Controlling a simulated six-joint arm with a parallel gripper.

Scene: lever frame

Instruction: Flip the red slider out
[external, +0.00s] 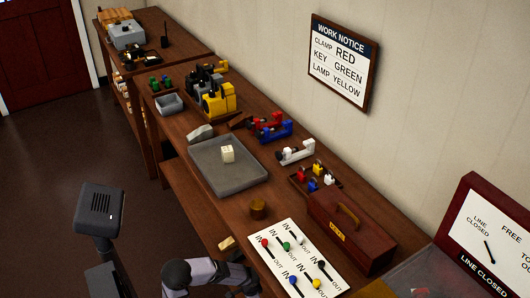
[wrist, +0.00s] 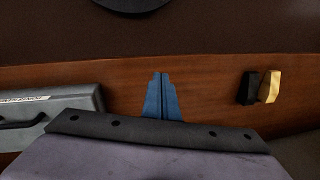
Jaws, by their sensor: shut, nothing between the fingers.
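The red slider (external: 265,242) is a small red knob at the upper left of a white panel (external: 270,265) on the bench in the external view. It sits near the IN end of its slot, with OUT printed toward the lower right. The panel does not show clearly in the wrist view. My gripper (wrist: 162,75) shows in the wrist view as two blue fingers pressed together, empty, over brown wood. In the external view my arm is at the bottom, left of the panel; the fingertips cannot be made out there. No contact with the slider is visible.
Close to the red knob are a green knob (external: 286,246) and a blue knob (external: 292,280); a yellow knob (external: 316,284) is farther right. A brown toolbox (external: 350,232) stands behind the panel. A round wooden piece (external: 258,209) and a grey tray (external: 207,178) lie farther back.

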